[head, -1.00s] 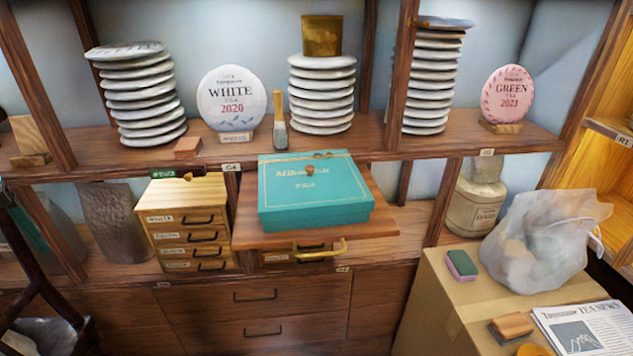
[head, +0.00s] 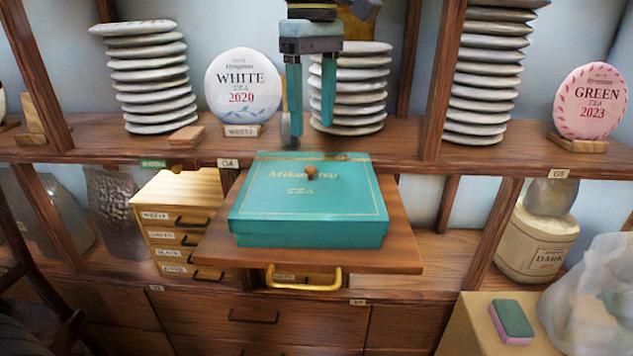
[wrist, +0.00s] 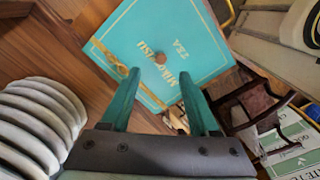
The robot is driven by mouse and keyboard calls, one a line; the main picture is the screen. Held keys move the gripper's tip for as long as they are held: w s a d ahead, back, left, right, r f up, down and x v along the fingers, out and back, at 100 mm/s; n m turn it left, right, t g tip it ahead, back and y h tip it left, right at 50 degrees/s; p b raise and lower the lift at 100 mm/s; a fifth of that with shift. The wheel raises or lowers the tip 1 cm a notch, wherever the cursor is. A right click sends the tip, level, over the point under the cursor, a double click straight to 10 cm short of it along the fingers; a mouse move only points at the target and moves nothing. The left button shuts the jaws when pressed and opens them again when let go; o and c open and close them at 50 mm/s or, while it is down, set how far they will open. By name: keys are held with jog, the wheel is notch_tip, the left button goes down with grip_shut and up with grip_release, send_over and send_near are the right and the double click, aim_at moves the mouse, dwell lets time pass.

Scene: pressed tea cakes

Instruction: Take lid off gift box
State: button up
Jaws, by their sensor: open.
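The teal gift box (head: 305,235) sits on a wooden pull-out board (head: 410,250), with its lid (head: 250,190) on. The lid has gold lettering and a small brown knob (head: 310,171) at its middle. My gripper (head: 311,130) points down with its two teal fingers apart and empty, above and behind the box's back edge in the head view. In the wrist view the lid (wrist: 200,50) and its knob (wrist: 160,57) show beyond the open fingertips (wrist: 160,85). The gripper touches neither.
Stacks of pressed cakes stand on the shelf left (head: 155,80), behind my gripper (head: 370,90) and right (head: 488,80). The White tea cake (head: 243,85) stands left of the gripper. A small drawer cabinet (head: 175,215) is left of the box.

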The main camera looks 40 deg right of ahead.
aim_at(311, 167)
notch_tip(311, 167, down, 8)
jog(key=shift+w+a+r+p, duration=0.1)
jog(key=shift+w+p, duration=0.05)
jog(key=shift+p, duration=0.35)
grip_shut()
dwell(0.4)
